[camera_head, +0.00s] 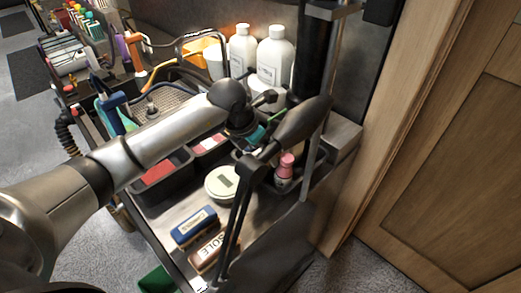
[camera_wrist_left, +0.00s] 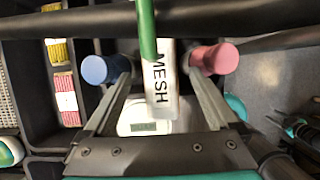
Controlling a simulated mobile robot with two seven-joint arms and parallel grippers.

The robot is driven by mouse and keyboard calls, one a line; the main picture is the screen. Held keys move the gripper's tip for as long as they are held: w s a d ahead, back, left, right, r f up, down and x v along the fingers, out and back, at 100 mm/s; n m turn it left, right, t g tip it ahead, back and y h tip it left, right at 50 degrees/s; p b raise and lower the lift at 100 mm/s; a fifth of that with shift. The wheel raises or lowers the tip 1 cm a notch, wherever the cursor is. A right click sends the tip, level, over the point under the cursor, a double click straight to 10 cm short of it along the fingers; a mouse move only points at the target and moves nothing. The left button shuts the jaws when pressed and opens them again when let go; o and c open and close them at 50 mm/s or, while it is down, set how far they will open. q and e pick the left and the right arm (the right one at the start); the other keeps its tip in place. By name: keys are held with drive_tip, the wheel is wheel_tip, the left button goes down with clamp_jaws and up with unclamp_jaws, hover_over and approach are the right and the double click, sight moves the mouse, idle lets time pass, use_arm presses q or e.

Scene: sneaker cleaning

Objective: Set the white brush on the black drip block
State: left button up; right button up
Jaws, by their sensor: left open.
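The white brush (camera_wrist_left: 161,85), lettered MESH, shows in the left wrist view between the fingers of my left gripper (camera_wrist_left: 158,66). The fingers are open, with a gap on each side of the brush. A green rod crosses over its far end. In the head view my left arm reaches over the cart's middle, and the left gripper (camera_head: 262,120) is partly hidden behind dark parts. I cannot pick out the white brush there. I cannot tell for sure which dark surface is the black drip block. My right gripper is not seen.
A blue brush (camera_head: 194,226) and a brown SOLE brush (camera_head: 213,252) lie at the cart's front. A round white scale (camera_head: 221,183) sits behind them. A pink-capped bottle (camera_head: 286,165) stands to the right. White bottles (camera_head: 276,55) stand at the back. Dark bars cross close by.

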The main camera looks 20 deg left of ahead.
use_arm(q)
drive_tip(key=v, duration=1.5)
